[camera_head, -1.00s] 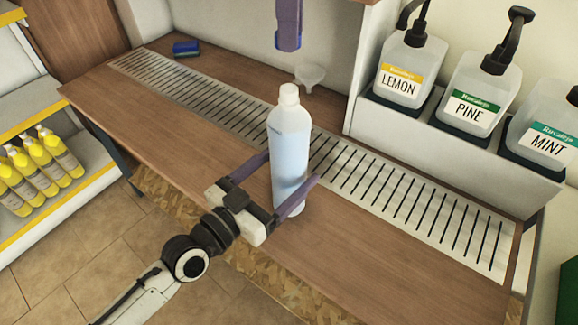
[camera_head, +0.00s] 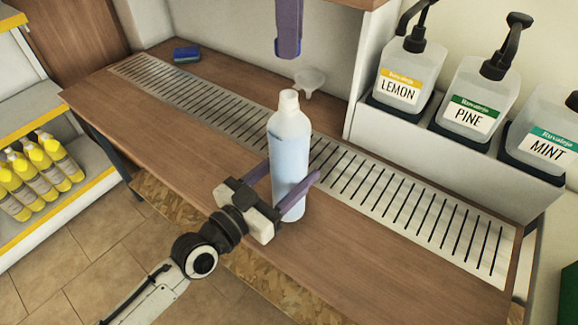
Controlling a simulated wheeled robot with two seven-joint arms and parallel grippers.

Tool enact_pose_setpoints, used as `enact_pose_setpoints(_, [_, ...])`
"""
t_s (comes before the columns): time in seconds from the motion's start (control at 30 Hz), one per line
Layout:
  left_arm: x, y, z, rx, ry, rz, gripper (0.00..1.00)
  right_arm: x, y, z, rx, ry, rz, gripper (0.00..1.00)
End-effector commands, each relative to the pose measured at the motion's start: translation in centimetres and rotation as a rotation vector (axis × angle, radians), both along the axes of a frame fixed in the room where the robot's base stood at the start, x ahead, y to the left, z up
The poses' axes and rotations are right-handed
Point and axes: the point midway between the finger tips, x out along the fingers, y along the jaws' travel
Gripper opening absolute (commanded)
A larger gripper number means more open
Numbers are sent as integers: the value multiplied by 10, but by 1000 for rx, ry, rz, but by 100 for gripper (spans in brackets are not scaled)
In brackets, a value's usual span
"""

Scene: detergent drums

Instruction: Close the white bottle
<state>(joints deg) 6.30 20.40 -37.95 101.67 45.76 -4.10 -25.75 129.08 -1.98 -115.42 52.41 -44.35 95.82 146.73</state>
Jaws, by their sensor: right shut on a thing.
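The white bottle (camera_head: 289,150) stands upright on the wooden counter (camera_head: 190,150), its white top (camera_head: 288,102) pointing up. I cannot tell whether that top is a cap or a bare neck. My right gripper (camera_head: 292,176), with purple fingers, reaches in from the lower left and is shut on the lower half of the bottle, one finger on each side. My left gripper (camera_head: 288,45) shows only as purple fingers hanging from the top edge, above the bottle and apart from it. Its body is out of view, and I cannot tell whether it holds anything.
A slotted metal grate (camera_head: 400,200) runs along the counter. A small clear funnel (camera_head: 309,80) and a blue sponge (camera_head: 186,54) lie at the back. Pump dispensers (camera_head: 468,105) marked lemon, pine and mint stand at right. Yellow bottles (camera_head: 40,168) fill a shelf at left.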

Motion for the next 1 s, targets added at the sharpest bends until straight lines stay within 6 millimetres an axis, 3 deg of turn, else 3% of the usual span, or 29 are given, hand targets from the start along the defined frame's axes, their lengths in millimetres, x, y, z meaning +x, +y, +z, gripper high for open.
enact_pose_setpoints(0.33, [0,0,0,1,1,0,17,-1,-2,-46,-3,-9,1,5])
enact_pose_setpoints(1.0, [0,0,0,1,1,0,17,-1,-2,-52,-3,-10,0,5])
